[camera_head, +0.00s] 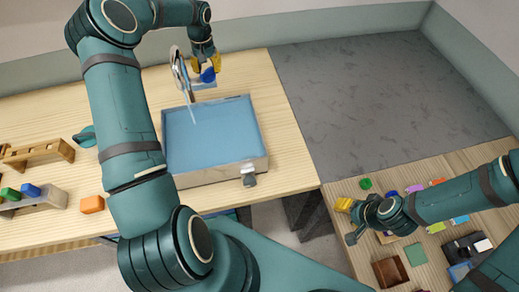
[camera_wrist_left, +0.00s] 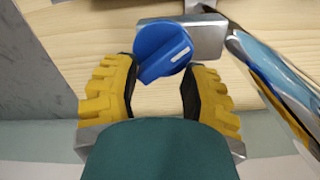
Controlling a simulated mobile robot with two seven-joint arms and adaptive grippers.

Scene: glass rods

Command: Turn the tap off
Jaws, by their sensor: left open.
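The chrome tap (camera_head: 178,68) stands at the back edge of the sink (camera_head: 215,176), which holds blue water. A pale streak like running water (camera_head: 191,111) drops from its spout. The tap's blue knob (camera_head: 208,76) is on a metal block beside the spout. My left gripper (camera_head: 204,64) is at the knob. In the left wrist view, the knob (camera_wrist_left: 162,48) with a white mark lies just beyond and between the open yellow fingers (camera_wrist_left: 160,84); contact cannot be made out. My right gripper (camera_head: 346,221) is over the lower right table, its opening unclear.
The curved chrome pipe (camera_wrist_left: 272,75) is close to the right finger in the wrist view. A wooden rack (camera_head: 38,155), coloured blocks and an orange block (camera_head: 92,204) lie left of the sink. Small objects and a brown box (camera_head: 390,272) crowd the right table.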

